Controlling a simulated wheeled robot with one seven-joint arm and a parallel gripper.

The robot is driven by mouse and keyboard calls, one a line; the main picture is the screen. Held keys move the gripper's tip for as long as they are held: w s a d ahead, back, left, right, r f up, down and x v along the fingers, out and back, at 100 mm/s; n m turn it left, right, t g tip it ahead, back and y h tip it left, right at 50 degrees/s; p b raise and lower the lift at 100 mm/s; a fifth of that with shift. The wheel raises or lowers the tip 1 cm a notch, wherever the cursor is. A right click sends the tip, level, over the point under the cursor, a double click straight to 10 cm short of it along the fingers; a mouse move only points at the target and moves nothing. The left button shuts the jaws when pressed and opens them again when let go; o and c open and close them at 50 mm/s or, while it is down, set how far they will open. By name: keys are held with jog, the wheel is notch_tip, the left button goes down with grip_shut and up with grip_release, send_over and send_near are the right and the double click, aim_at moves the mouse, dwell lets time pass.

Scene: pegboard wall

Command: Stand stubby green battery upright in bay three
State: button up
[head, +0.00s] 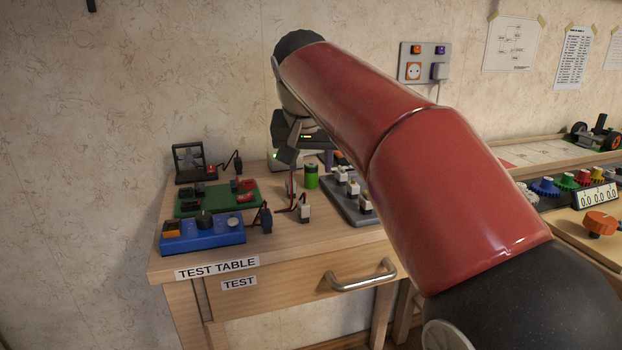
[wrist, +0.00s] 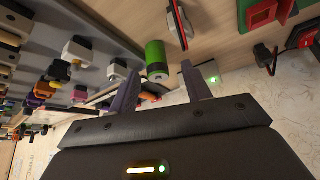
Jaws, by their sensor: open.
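The stubby green battery (head: 311,177) stands upright on the test table, left of the grey board. In the wrist view the green battery (wrist: 155,55) shows in the gap between my finger tips, with a dark end toward the camera. I cannot make out bay three in either view.
The grey board (head: 343,203) carries several white blocks right of the battery. Red wires and white connectors (head: 304,213) lie near the battery.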

aim_at(311, 162)
jog(key=shift+w+d+f, duration=0.1)
jog(key=shift+w+f, duration=0.2)
jog(key=shift+f, duration=0.25)
grip_shut()
jog(key=shift+r, duration=0.1)
notch_tip(311, 162, up, 20)
jog(key=p, duration=0.7)
jog(key=shift+p, duration=0.3)
